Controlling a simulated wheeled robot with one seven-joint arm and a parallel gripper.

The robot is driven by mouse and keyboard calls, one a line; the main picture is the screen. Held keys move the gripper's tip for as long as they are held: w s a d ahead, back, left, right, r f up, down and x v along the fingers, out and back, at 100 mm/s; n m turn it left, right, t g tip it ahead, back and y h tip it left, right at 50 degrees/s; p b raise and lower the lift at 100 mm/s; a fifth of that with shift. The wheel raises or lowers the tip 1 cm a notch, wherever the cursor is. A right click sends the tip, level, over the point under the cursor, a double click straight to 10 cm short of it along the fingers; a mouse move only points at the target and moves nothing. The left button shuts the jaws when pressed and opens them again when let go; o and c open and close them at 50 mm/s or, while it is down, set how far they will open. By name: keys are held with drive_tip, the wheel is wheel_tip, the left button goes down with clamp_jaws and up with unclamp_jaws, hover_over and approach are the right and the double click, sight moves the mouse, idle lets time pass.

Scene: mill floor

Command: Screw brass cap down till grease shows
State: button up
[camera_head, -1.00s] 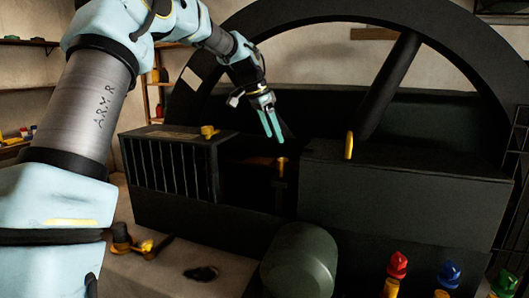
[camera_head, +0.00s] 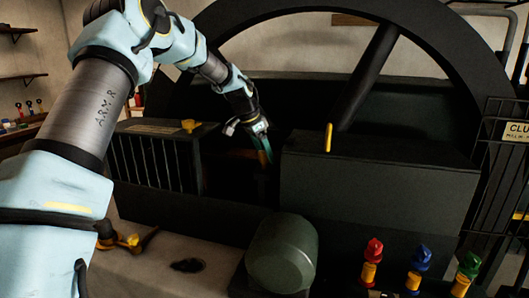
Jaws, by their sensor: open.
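My gripper (camera_head: 268,158) reaches down from the upper left into the dark gap between the grilled housing and the large dark block. Its teal fingers are open and point downward. The small brass-topped post that stood in this gap a second ago is not clearly visible; the fingers and shadow cover that spot. I cannot tell whether the fingers are around it or touching it. A yellow brass fitting (camera_head: 190,125) sits on top of the grilled housing, and an upright yellow piece (camera_head: 328,137) stands on the block. No grease can be made out.
The grilled housing (camera_head: 155,165) and the dark block (camera_head: 375,180) flank the gap closely. A large dark wheel (camera_head: 470,75) rises behind. A green rounded body (camera_head: 282,252) stands in front. Red (camera_head: 373,250), blue (camera_head: 420,258) and green (camera_head: 467,266) topped fittings are at lower right.

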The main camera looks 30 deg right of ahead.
clamp_jaws()
idle(0.5)
